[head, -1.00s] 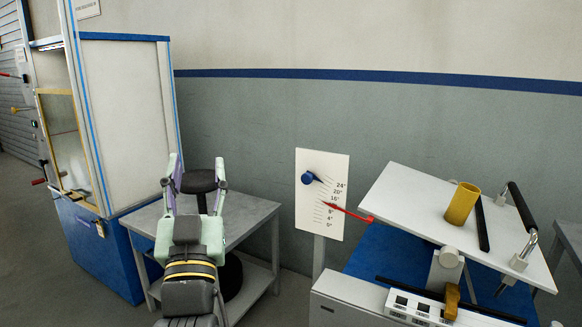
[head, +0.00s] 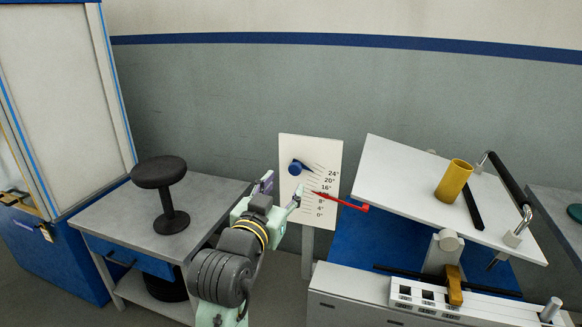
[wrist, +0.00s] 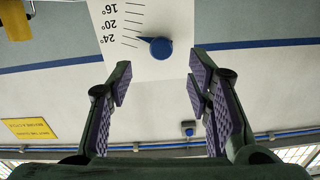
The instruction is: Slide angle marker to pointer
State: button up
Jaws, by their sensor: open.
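A white scale board (head: 300,225) with degree marks stands beside the tilted platform. A round blue knob (head: 295,168) with a dark tip, apparently the angle marker, sits high on it near the 24° mark. The red pointer (head: 345,202) crosses the board's right side, its thin end just below 16° and covering a label. My gripper (head: 282,189) is open and empty, before the board's left side and below the knob in the head view. In the wrist view the board appears upside down, and the knob (wrist: 160,48) lies beyond my spread fingers (wrist: 160,78), not between them.
A tilted white platform (head: 400,185) with a yellow cylinder (head: 455,180) and black-gripped handle (head: 506,180) stands right of the board. A grey table (head: 125,215) with a black stool (head: 160,190) is at left, beside a blue-based cabinet (head: 50,255).

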aim_at(294, 171)
jog(key=p+x, duration=0.2)
jog(key=x, duration=0.6)
jog(key=shift+w, duration=0.1)
grip_shut()
dwell(0.4)
